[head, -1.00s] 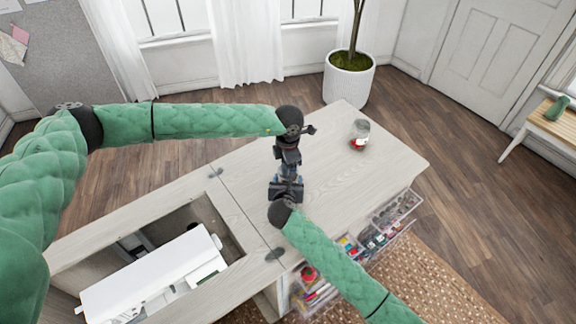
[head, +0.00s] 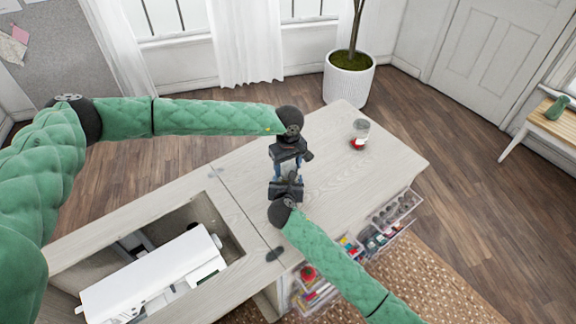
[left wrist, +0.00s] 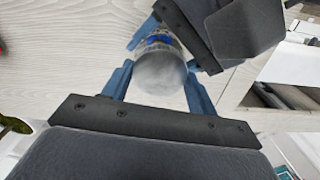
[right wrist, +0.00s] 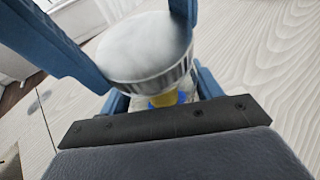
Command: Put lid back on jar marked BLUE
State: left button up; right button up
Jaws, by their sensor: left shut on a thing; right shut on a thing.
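My left gripper (head: 288,169) is shut on a round, grey-white lid (right wrist: 147,45) with a ribbed metal rim. My right gripper (head: 286,180) faces it, shut on a clear jar. The jar (right wrist: 166,98) shows blue and yellow inside in the right wrist view, directly below the lid. In the left wrist view the lid (left wrist: 160,73) is between my left fingers, with blue of the jar (left wrist: 159,40) behind it. Lid and jar look very close and roughly in line; I cannot tell whether they touch. No marking is readable.
Another glass jar with red at its base (head: 360,134) stands on the right part of the cabinet top (head: 345,185). A white sewing machine (head: 150,275) lies in the open well at left. Clear bins of supplies (head: 395,220) line the front edge.

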pick_arm(q)
jog(key=o, duration=1.1)
jog(key=shift+r, duration=0.15)
jog(key=shift+r, duration=2.1)
